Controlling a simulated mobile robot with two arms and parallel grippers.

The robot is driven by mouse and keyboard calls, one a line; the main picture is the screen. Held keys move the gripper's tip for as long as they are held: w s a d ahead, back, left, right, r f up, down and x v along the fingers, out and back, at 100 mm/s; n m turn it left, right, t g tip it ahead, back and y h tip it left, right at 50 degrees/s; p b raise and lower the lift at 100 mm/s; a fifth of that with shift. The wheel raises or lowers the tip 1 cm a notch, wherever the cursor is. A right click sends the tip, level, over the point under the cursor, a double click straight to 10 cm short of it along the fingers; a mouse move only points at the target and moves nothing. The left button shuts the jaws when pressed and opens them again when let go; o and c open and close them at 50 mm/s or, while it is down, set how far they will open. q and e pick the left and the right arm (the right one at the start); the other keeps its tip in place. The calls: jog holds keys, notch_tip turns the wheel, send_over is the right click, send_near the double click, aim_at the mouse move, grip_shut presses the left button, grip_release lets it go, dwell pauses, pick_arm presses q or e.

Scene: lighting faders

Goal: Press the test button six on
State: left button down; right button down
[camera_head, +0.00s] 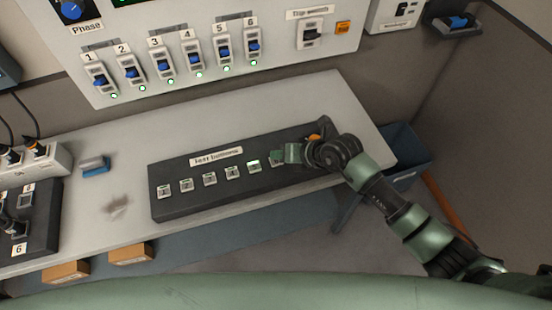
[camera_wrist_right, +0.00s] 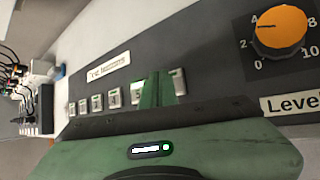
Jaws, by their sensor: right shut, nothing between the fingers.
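The dark test-button panel (camera_head: 180,205) lies on the light desk, with a row of small square buttons under its label. Test button six (camera_head: 275,161) is at the right end of the row, partly covered by my right gripper (camera_head: 290,153). In the right wrist view, the green fingers (camera_wrist_right: 158,85) are shut and empty, and button six (camera_wrist_right: 178,82) shows just to their right. Button five (camera_head: 254,166) beside it looks lit green; in the wrist view it is partly behind the fingers. I cannot tell whether the fingers touch button six. My left gripper is not in view.
An orange knob (camera_wrist_right: 280,27) sits at the panel's right end. Numbered blue switches (camera_head: 165,65) with green lights line the back wall unit. A blue object (camera_head: 96,166) and another dark panel (camera_head: 45,215) are at left. A blue bin (camera_head: 408,148) stands beyond the desk's right edge.

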jog(key=shift+f, duration=0.35)
dwell(0.4)
jog(key=shift+r+p, duration=0.4)
jog(key=shift+r, duration=0.05)
jog(key=shift+r, duration=0.1)
notch_tip(320, 180, up, 6)
jog(key=p, duration=0.5)
dwell(0.3)
